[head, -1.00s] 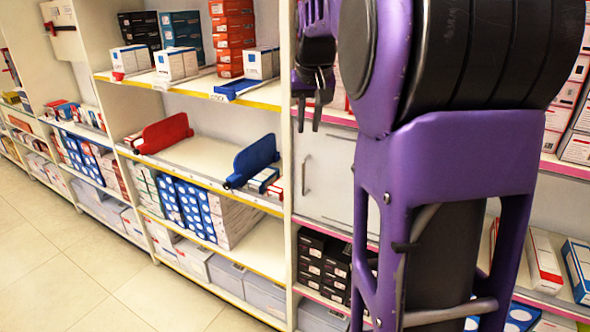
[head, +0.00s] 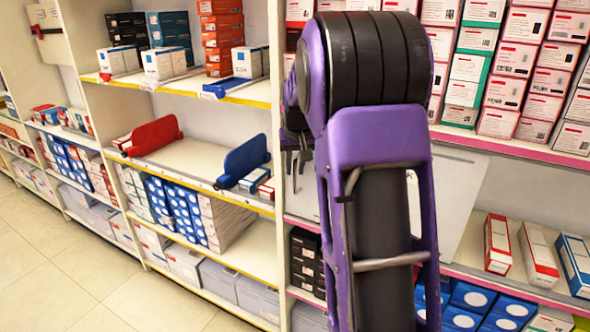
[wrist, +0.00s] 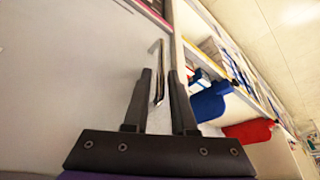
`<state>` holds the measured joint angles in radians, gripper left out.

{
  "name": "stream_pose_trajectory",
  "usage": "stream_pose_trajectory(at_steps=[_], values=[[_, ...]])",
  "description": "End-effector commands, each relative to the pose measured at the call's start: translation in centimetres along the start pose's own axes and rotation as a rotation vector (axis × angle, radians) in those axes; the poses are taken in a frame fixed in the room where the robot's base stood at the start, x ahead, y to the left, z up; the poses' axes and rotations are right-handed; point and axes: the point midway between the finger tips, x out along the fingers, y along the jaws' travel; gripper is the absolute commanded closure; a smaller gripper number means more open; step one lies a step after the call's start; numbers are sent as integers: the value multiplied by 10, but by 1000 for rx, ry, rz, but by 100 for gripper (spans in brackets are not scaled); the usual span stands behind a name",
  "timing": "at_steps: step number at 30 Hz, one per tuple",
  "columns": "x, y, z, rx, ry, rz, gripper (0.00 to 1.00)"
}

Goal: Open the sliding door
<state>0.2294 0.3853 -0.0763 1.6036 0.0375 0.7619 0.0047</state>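The sliding door is a plain white panel (head: 457,200) in the shelf wall in the head view, partly hidden behind my arm. It fills the left of the wrist view (wrist: 70,60). Its thin metal bar handle (wrist: 158,75) stands out from the panel in the wrist view. My gripper (wrist: 161,74) has its two dark fingers apart, with the handle between them. The handle looks close to the left finger; I cannot tell if they touch. In the head view my gripper (head: 292,170) is small and dark in front of the door's left part.
White shelves with boxes stand left of the door, with a red divider (head: 155,136) and a blue divider (head: 243,161). Pink and white boxes (head: 515,60) fill the shelf above. Open tiled floor (head: 60,270) lies at the lower left.

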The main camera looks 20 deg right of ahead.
Motion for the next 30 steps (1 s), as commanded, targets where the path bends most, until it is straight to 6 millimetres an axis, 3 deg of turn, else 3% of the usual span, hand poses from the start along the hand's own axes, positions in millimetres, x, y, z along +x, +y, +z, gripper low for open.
stream_pose_trajectory(at_steps=[10,14,15,30], values=[[4,0,0,0,2,0,75],[4,0,0,0,1,0,99],[4,0,0,0,1,0,100],[4,0,0,-1,1,0,100]])
